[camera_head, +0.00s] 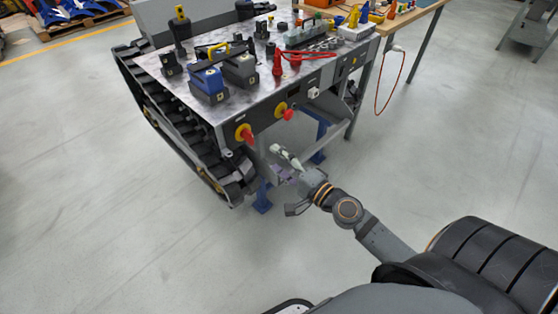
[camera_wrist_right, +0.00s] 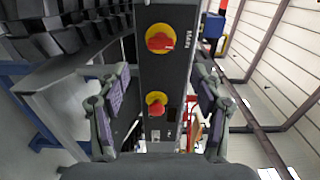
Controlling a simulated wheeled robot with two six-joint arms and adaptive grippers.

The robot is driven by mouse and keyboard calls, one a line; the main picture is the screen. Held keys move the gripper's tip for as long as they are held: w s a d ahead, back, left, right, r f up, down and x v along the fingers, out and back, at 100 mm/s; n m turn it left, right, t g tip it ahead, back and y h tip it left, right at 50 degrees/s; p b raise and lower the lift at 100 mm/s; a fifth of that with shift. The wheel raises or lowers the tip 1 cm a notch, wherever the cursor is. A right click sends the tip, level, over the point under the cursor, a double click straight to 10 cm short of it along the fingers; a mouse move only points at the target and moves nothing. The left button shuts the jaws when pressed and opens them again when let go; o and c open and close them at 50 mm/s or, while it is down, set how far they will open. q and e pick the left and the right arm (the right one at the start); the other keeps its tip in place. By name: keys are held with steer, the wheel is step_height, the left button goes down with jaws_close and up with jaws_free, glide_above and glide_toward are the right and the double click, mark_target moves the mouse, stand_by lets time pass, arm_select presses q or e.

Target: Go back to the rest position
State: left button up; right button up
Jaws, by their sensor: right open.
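My right gripper (camera_head: 284,180) is in front of the tracked carrier (camera_head: 165,100), below its front panel in the head view. Its fingers stand apart with nothing between them. In the right wrist view the open fingers (camera_wrist_right: 160,92) frame the dark front panel (camera_wrist_right: 165,75), which lies beyond them. The panel bears two red knobs on yellow rings, one upper (camera_wrist_right: 160,38) and one lower (camera_wrist_right: 156,103). The same two show in the head view, the left one (camera_head: 245,133) and the right one (camera_head: 284,112). My left gripper is not in view.
On the carrier's top stand a blue-and-black battery-like unit (camera_head: 207,84), a grey one (camera_head: 240,70) and several small parts. A wooden-topped table (camera_head: 410,15) stands behind, with a red cable (camera_head: 392,85) hanging down. The grey floor (camera_head: 100,240) at left is clear.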

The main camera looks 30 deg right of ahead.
steer(key=s+f+n+g+h, duration=0.1)
steer(key=s+f+n+g, duration=0.2)
steer(key=f, duration=0.7)
steer(key=s+f+n+g, duration=0.1)
steer(key=f+n+g, duration=0.3)
steer(key=f, duration=0.7)
steer(key=s+d+f+n+g+h, duration=0.2)
steer(key=s+f+n+g+h, duration=0.15)
steer(key=s+f, duration=0.5)
steer(key=s+d+f+n+g+h, duration=0.2)
steer(key=s+f+n+g, duration=0.15)
steer(key=s+f, duration=0.5)
arm_select(q)
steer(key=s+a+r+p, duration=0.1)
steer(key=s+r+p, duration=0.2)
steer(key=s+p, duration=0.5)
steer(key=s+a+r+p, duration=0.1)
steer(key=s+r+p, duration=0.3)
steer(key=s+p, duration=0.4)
steer(key=p, duration=0.7)
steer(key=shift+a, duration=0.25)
arm_select(e)
steer(key=s+d+r+g, duration=0.1)
steer(key=s+r, duration=0.1)
steer(key=s, duration=0.6)
steer(key=s+d+r, duration=0.2)
steer(key=s+r, duration=0.1)
steer(key=s, duration=0.5)
steer(key=shift+d+g, duration=0.25)
steer(key=shift+g, duration=0.15)
